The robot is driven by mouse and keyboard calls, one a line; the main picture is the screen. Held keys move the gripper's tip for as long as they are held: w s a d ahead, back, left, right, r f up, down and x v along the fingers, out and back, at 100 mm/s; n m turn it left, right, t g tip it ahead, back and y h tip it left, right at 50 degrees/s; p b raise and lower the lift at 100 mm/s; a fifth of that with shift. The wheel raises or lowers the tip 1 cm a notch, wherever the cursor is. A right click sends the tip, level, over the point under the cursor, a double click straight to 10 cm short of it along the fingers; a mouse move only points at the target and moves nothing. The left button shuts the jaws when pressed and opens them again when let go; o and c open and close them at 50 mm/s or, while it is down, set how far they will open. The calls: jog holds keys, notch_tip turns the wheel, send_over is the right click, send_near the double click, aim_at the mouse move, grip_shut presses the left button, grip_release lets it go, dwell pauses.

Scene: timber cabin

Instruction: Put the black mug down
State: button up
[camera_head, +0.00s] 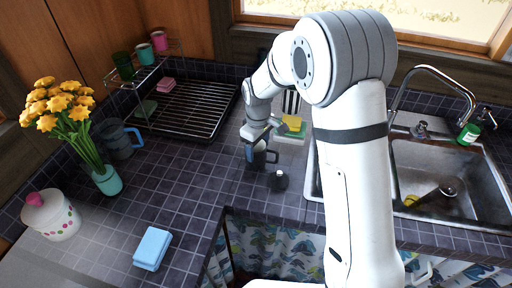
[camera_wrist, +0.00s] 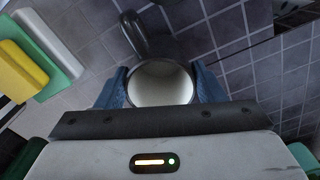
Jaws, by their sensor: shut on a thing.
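The black mug (camera_head: 257,160) is at the middle of the tiled counter, below my gripper (camera_head: 260,148) in the head view. In the wrist view the black mug (camera_wrist: 188,42) shows its pale inside, with its handle pointing up and left. The blue fingers of my gripper (camera_wrist: 160,88) sit on either side of the mug near its rim, shut on it. The mug looks upright. I cannot tell whether its base touches the counter.
A small dark item with a pale top (camera_head: 278,181) stands close in front of the mug. Sponges (camera_head: 293,125) lie behind it, the sink (camera_head: 450,175) is right. A dish rack (camera_head: 195,108), blue-grey pitcher (camera_head: 118,138) and flower vase (camera_head: 106,180) stand left. Counter left of the mug is clear.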

jog(key=shift+f, duration=0.6)
jog(key=shift+f, duration=0.1)
jog(key=o, duration=1.1)
jog(key=shift+o, duration=0.2)
